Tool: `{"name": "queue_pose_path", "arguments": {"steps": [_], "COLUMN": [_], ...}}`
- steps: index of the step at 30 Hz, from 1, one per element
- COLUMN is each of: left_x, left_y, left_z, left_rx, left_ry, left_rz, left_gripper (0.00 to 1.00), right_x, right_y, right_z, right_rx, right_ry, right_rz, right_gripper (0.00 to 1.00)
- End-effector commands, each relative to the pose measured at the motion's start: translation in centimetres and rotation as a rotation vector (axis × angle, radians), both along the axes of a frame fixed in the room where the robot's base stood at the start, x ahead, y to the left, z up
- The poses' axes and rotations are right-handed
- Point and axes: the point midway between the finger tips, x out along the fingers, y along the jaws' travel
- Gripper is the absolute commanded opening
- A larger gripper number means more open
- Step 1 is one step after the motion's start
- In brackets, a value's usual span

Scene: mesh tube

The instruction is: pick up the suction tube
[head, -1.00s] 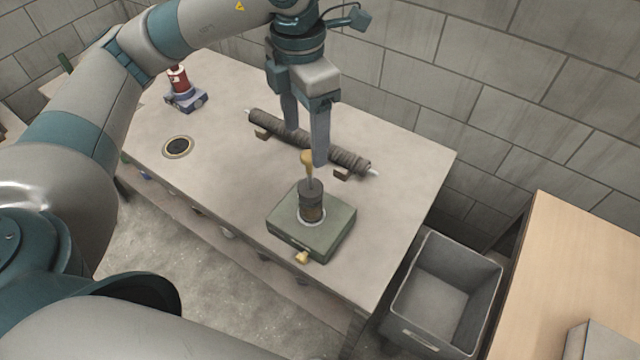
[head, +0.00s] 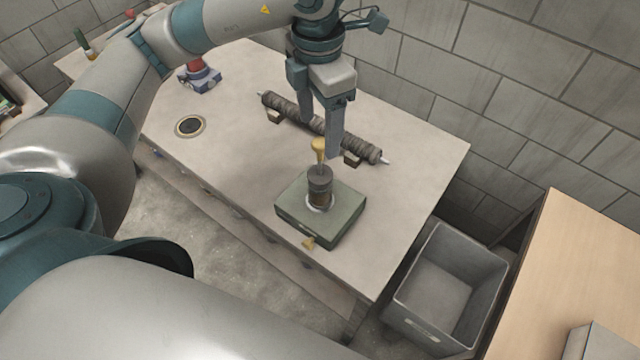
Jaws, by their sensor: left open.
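The suction tube, a dark ribbed tube (head: 361,147) with pale thin ends, lies across two small brown rests on the workbench. My left gripper (head: 320,140) points down at the middle of the tube in the head view. Its jaws are open, and the two fingers are apart in front of part of the tube. I cannot tell whether the fingers straddle the tube or touch it. The tube's middle is partly hidden by the fingers. My right gripper is not in view.
A green box (head: 345,225) with a dark cylinder and a yellow-topped stem (head: 319,150) stands just in front of the left fingertips. A red and blue device (head: 200,78) and a round black-centred ring (head: 190,126) are at left. A grey bin (head: 440,285) stands beyond the bench's right edge.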

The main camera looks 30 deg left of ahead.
Motion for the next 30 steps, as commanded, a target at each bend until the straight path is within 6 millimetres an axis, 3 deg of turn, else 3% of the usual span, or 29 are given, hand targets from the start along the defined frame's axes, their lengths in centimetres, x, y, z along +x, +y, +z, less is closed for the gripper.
{"name": "queue_pose_path", "arguments": {"steps": [22,30], "left_x": [-0.1,0.0], "left_y": [0.0,0.0], "left_z": [-8.2,-9.3], "left_rx": [0.001,0.001], "left_ry": [0.004,0.000], "left_rz": [0.001,-0.001], "left_gripper": [0.65,0.65], "right_x": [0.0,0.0], "right_y": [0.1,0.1], "right_z": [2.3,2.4], "right_rx": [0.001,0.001], "right_ry": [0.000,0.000], "right_rz": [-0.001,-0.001], "right_gripper": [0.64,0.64]}}
